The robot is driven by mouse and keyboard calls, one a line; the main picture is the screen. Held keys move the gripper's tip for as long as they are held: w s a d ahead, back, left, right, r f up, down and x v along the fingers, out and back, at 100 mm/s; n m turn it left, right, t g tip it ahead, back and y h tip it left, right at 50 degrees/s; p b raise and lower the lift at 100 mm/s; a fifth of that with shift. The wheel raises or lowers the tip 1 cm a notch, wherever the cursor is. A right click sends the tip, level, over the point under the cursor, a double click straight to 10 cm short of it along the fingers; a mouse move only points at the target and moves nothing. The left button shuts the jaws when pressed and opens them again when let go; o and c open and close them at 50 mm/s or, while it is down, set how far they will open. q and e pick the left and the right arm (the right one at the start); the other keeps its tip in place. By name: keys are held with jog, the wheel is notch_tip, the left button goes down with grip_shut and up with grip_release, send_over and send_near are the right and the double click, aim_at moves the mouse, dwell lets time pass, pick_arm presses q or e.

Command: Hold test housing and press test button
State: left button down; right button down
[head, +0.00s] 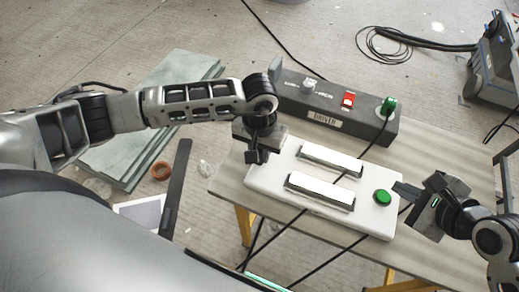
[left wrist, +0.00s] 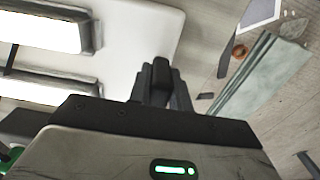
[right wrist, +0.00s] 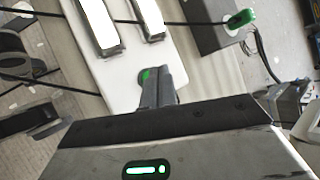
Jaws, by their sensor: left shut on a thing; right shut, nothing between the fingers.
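The test housing (head: 331,203) is a white slab with two bright bars, lying flat on a small table. My left gripper (head: 258,156) is shut on its left end; the left wrist view shows the fingers (left wrist: 160,85) at the white edge of the housing (left wrist: 140,28). The round green test button (head: 382,197) sits near the housing's right end. My right gripper (head: 401,190) is shut and empty just right of the button. In the right wrist view its fingers (right wrist: 158,85) partly cover the button (right wrist: 146,74); contact cannot be told.
A dark grey box (head: 335,112) with a red switch (head: 348,99) and a green plug (head: 389,105) stands behind the housing. Black cables cross the housing and the table (head: 440,165). Greenish slabs (head: 150,120) lie on the floor at left.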

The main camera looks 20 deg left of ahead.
pick_arm(q)
jog(key=c, duration=1.2)
grip_release()
jog(key=shift+r, duration=0.1)
